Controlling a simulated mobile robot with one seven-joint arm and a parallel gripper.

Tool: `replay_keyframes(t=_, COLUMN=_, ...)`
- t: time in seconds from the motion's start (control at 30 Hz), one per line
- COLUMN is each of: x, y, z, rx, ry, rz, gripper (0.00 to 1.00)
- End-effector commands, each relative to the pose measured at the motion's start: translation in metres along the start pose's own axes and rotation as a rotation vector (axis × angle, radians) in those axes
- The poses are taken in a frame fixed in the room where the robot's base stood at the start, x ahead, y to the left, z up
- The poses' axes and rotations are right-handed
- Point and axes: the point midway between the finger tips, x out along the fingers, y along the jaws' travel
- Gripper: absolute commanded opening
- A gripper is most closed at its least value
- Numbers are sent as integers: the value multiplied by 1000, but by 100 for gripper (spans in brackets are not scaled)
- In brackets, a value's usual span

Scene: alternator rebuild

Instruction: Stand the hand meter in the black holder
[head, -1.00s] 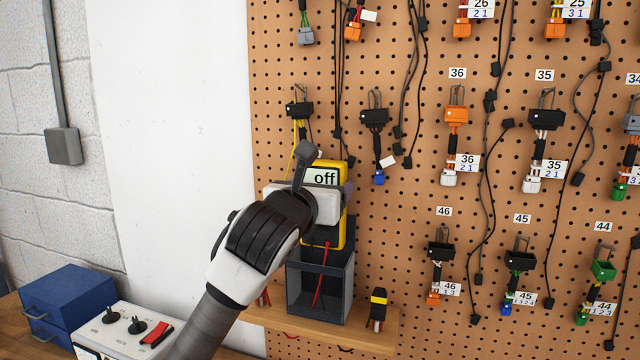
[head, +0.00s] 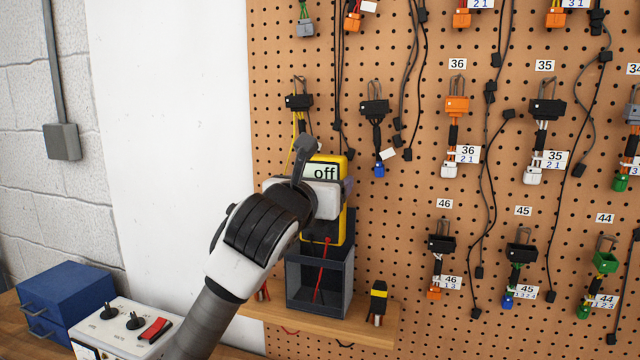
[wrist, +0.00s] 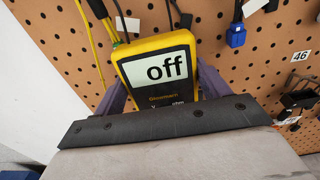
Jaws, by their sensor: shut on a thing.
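The yellow hand meter (head: 336,232) stands upright with its display reading "off". My gripper (head: 322,185) is shut around the meter's upper part; in the wrist view the meter (wrist: 160,65) sits between the two fingers (wrist: 160,90). The black holder (head: 333,291) is an open-topped box on the small wooden shelf, directly under the meter. The meter's lower end is at the holder's top opening; whether it is inside or just behind the front rim I cannot tell. A red lead shows in front of the meter and holder.
The wooden shelf (head: 368,333) also carries a small yellow and black item (head: 378,302) right of the holder. A pegboard (head: 405,220) with hanging connectors and cables is close behind. A blue drawer box (head: 66,300) and a white switch box (head: 125,325) stand lower left.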

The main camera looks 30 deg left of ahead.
Motion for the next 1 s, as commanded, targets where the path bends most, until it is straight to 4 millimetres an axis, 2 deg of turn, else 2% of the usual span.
replay_keyframes(t=1.0, x=0, y=0, z=-24, rx=0, ry=-3, rz=-1, gripper=52)
